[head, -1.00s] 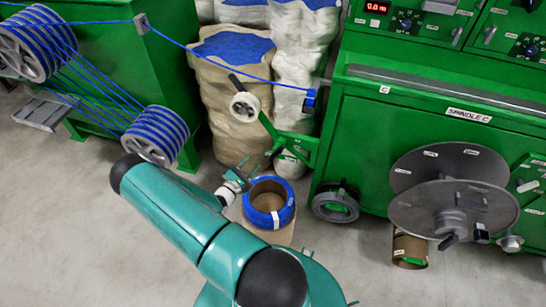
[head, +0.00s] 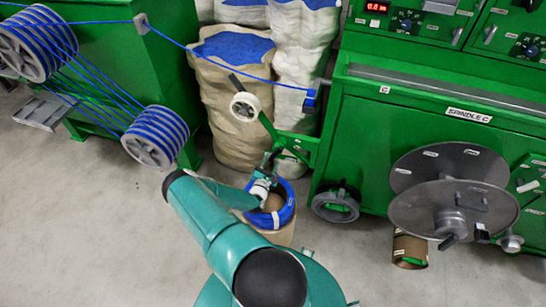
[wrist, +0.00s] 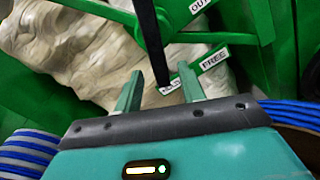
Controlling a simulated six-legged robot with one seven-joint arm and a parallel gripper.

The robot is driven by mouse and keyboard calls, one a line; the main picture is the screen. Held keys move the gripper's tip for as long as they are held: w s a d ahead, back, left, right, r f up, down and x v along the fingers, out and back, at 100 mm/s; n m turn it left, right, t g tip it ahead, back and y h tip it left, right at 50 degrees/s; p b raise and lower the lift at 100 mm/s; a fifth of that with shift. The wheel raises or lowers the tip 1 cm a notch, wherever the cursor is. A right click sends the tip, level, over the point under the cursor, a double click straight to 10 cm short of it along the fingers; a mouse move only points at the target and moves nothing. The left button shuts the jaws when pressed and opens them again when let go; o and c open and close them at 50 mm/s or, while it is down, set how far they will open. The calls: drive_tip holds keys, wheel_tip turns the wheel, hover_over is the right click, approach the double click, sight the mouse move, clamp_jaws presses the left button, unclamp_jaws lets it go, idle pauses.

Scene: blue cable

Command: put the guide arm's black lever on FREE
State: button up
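The black lever (wrist: 150,40) runs down from the top of the wrist view. Its lower end lies between the fingertips of my gripper (wrist: 160,70), with gaps visible on both sides. My gripper is open. The FREE label (wrist: 214,58) is to the right of the lever's end. A second white label (wrist: 170,87) is by the lever's end; I cannot read it. In the head view, my gripper (head: 268,160) is beside the green guide arm (head: 270,128), which carries a white pulley (head: 243,106). I cannot make out the lever there.
A blue cable coil (head: 286,210) on a cardboard drum stands just below my gripper. Tall wrapped sacks (head: 230,130) stand behind the guide arm. The green spindle machine (head: 360,130) is to the right. A blue cable (head: 210,60) runs above. Open floor (head: 90,220) lies left.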

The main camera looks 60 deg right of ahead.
sight(272, 158)
drive_tip(key=shift+w+d, duration=0.2)
drive_tip(key=shift+d, duration=0.9)
drive_tip(key=shift+w+d, duration=0.15)
drive_tip(key=shift+d, duration=0.95)
clamp_jaws()
